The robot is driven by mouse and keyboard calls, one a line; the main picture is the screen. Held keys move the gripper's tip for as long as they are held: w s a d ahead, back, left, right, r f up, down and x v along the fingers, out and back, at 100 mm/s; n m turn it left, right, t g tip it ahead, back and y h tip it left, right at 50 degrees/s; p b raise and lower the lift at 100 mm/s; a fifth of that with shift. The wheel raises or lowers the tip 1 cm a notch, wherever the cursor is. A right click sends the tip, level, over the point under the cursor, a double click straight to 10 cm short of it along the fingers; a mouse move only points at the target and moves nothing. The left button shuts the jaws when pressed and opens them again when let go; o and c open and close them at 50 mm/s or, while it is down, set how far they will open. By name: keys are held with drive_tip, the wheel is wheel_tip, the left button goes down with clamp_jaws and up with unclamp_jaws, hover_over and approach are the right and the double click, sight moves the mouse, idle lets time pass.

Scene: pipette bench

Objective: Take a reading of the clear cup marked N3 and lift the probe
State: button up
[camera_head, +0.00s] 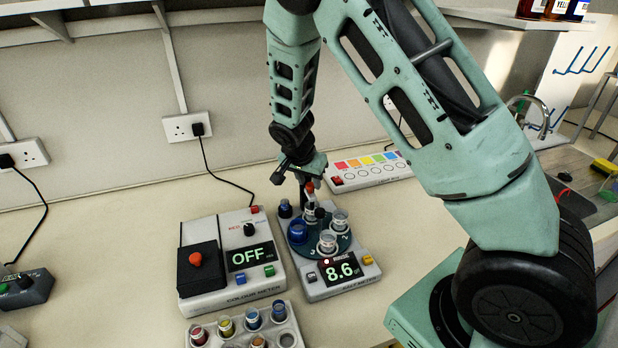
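The meter (318,290) on the bench has a lit display (340,269) reading 8.6. On its dark round plate (314,254) stand a clear cup (327,242) at the front, another clear cup (340,219) at the right, and a blue cup (297,231) at the left. The mark N3 is too small to read on either clear cup. The probe (309,188) has a red top and stands upright over the plate. Whether its tip is in a cup is unclear. My gripper (305,181) is at the probe's top; its fingers are too small to judge.
A colour meter (232,291) reading OFF stands close on the left. A rack (240,342) of coloured pots is in front. A strip of coloured squares (366,171) lies behind right. A grey box (24,291) is at far left. Bare bench lies between it and the colour meter.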

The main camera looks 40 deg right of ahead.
drive_tip(key=shift+d+f, duration=0.1)
drive_tip(key=shift+f, duration=0.25)
clamp_jaws()
drive_tip(key=shift+w+r+p, duration=0.15)
drive_tip(key=shift+r+p, duration=0.3)
drive_tip(key=shift+r, duration=2.4)
unclamp_jaws()
drive_tip(key=shift+r, duration=0.1)
